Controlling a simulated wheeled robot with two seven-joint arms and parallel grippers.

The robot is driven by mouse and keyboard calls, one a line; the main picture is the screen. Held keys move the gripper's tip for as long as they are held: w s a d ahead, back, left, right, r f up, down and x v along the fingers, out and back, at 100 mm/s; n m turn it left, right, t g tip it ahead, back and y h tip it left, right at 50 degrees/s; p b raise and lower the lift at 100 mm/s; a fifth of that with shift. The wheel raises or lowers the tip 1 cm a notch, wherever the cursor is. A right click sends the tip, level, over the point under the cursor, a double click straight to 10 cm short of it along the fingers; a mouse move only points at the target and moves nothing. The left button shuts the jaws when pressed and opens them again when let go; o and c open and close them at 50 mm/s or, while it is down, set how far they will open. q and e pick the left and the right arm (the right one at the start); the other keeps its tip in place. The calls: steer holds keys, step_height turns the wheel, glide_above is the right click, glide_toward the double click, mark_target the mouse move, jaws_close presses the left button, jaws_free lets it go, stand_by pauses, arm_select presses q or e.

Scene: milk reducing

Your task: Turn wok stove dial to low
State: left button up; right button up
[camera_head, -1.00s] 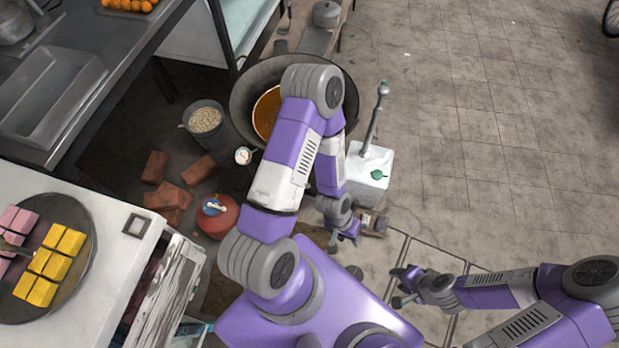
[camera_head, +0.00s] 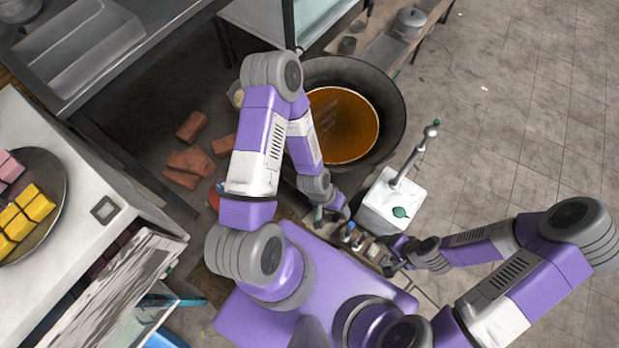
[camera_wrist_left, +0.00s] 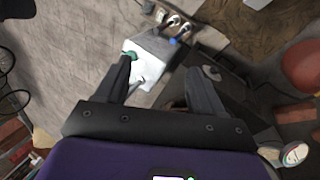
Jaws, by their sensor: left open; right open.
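The wok (camera_head: 393,92) holds orange-brown liquid and stands beyond my left arm, which hides its near left side. My left gripper (camera_head: 333,214) is open and empty just in front of the wok. In the left wrist view its open fingers (camera_wrist_left: 162,75) have nothing clasped between them. A dark stove-like body (camera_wrist_left: 232,90) shows right of those fingers, with a small pale part (camera_wrist_left: 212,73) on it that I cannot identify. A white round dial (camera_wrist_left: 294,154) shows at lower right, apart from the gripper; its setting is unreadable. My right gripper (camera_head: 390,258) is open and empty near small jars.
A white box (camera_head: 382,208) with a green knob and an upright metal pipe stands right of the wok. Small jars (camera_head: 352,238) stand between my grippers. Bricks (camera_head: 188,165) lie at left. A white counter (camera_head: 60,285) is at near left; open floor is at far right.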

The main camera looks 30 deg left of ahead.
arm_select(q)
steer(key=w+a+f+m+t+b, duration=0.1)
steer(key=w+a+f+b, duration=0.3)
steer(key=f, duration=1.1)
steer(key=w+a+f+m+t+y+b, duration=0.1)
steer(key=w+a+f+b, duration=0.4)
steer(key=f+b, duration=0.6)
steer(key=w+a+f+m+t+y+b, duration=0.1)
steer(key=w+a+f+b, duration=0.4)
steer(key=f, duration=1.4)
steer(key=a+b, duration=0.1)
steer(key=b, duration=0.1)
steer(key=shift+a+f+t+b, duration=0.15)
steer(key=shift+t+b, duration=0.15)
steer(key=shift+b, duration=0.05)
steer(key=shift+w, duration=0.1)
steer(key=c, duration=1)
